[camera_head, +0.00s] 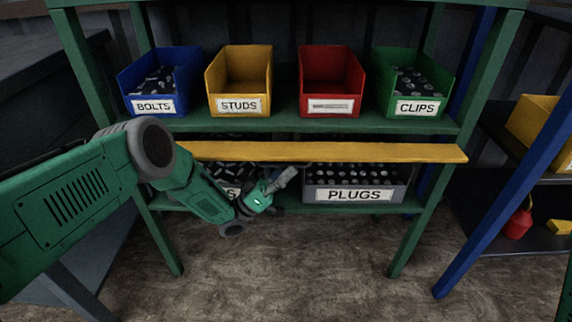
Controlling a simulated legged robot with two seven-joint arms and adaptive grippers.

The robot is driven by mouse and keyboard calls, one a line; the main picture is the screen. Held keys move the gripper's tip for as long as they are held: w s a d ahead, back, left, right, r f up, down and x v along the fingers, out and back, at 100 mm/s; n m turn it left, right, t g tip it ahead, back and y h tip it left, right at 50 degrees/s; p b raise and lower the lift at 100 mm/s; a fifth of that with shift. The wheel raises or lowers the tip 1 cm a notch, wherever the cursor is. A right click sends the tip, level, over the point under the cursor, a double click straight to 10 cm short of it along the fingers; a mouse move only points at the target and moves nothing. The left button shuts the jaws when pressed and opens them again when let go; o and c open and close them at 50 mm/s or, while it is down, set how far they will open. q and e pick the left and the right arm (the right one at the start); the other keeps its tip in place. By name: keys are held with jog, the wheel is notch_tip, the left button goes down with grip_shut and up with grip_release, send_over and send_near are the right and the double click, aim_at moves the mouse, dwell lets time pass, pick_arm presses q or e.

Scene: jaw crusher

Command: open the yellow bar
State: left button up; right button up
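The yellow bar (340,152) runs level across the front of the green shelf rack, between the upper and lower shelves. Its right end passes the right front post, and its left end is hidden behind my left arm. My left gripper (285,192) is below the middle of the bar, in front of the lower bins. Its light grey finger and dark finger look spread apart, with nothing seen between them. My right gripper is not in view.
The upper shelf (330,124) holds blue BOLTS, yellow STUDS, red and green CLIPS bins. Behind and below the bar stand a PLUGS bin (355,195) and another bin partly hidden by my arm. A blue-posted rack (510,185) stands at right. The floor in front is clear.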

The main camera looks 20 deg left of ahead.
pick_arm(q)
jog(key=shift+r+g, duration=0.3)
jog(key=v, duration=1.2)
jog(key=shift+f, duration=0.25)
jog(key=shift+w, duration=0.1)
